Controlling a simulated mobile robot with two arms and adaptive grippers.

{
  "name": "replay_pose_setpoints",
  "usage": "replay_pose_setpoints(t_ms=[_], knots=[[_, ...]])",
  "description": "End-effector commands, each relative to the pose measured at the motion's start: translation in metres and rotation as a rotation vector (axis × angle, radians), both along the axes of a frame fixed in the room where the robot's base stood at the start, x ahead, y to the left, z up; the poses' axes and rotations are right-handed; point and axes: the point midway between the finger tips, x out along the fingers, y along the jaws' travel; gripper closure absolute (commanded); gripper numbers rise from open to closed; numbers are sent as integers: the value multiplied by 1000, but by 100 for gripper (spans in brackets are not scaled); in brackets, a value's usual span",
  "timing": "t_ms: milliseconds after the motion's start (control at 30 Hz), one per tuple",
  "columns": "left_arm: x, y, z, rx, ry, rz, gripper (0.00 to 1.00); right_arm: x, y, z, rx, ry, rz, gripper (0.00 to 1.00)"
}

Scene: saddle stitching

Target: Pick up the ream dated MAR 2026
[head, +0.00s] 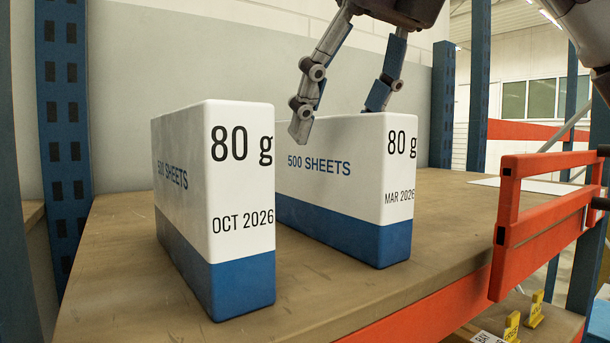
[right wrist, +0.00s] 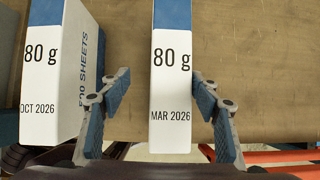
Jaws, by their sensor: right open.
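The ream dated MAR 2026 (head: 395,160) is a white block with a blue lower band, standing upright on the brown shelf. It also shows in the right wrist view (right wrist: 170,85). My right gripper (head: 338,112) is open over its top. One finger is on the side facing the other ream, and the other is partly hidden behind the ream. In the right wrist view my right gripper (right wrist: 161,92) has a finger on each side of the ream, with a visible gap on the left and the right finger very close. My left gripper is not in view.
A matching ream dated OCT 2026 (head: 240,185) stands to the left, with a narrow gap between the two. Blue rack posts (head: 63,110) stand behind. A red barrier (head: 540,210) is at the right.

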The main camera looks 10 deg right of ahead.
Motion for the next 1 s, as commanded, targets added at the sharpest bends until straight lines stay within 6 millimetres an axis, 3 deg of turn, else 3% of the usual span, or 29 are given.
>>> replay_pose_setpoints(t_ms=[167, 367, 600, 900, 1000], knots=[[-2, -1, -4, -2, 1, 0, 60, 9, 3, -17, 2, 2, 2, 43], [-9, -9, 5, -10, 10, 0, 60, 22, 4, -30, 2, 2, 2, 43], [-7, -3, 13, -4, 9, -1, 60, 37, 9, -54, 3, 1, 3, 43], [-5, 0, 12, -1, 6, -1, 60, 39, 11, -59, 5, 0, 2, 43], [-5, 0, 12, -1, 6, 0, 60, 39, 11, -59, 5, 0, 3, 53]])
